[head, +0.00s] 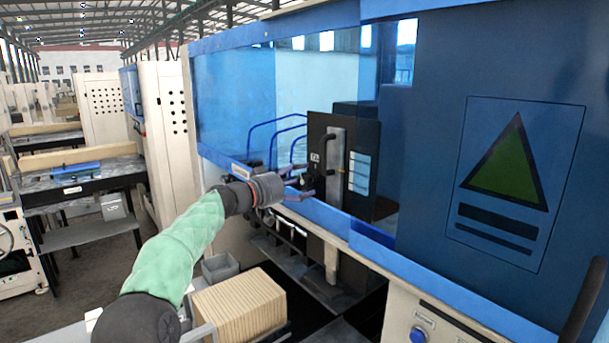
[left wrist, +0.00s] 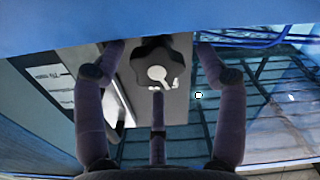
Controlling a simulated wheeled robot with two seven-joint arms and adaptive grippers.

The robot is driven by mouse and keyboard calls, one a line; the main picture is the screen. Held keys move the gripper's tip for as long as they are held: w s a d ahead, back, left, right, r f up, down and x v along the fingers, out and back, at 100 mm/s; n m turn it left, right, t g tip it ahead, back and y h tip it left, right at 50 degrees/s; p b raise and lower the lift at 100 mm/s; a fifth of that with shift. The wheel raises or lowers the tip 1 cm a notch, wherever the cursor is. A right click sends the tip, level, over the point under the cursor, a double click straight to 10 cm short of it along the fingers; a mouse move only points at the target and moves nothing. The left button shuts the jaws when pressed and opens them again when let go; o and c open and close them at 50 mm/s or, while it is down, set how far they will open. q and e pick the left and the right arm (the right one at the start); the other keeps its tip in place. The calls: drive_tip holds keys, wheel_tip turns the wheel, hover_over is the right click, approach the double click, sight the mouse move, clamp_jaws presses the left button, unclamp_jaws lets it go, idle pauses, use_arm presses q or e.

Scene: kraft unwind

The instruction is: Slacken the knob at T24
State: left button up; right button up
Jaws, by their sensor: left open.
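The dark lobed knob (left wrist: 158,62) with a pale round centre shows at the upper middle of the left wrist view, on a grey plate. In the head view the knob (head: 308,178) is small and partly hidden by my fingers, low on the dark panel (head: 322,128), below a small label too small to read. My left gripper (head: 304,187) reaches the panel from the left with its fingers spread. In the left wrist view the left gripper (left wrist: 160,70) has fingers at left, right and below the knob; I cannot tell whether any touches it. My right gripper is out of view.
A vertical grey handle (head: 335,150) stands on the panel just right of the knob. Blue curved tubes (head: 275,135) lie behind the left gripper. The blue machine cover (head: 520,80) fills the right. A pale slatted box (head: 240,305) sits below my arm.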

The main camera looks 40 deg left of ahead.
use_arm(q)
drive_tip(key=shift+x, duration=0.85)
drive_tip(key=shift+c, duration=0.3)
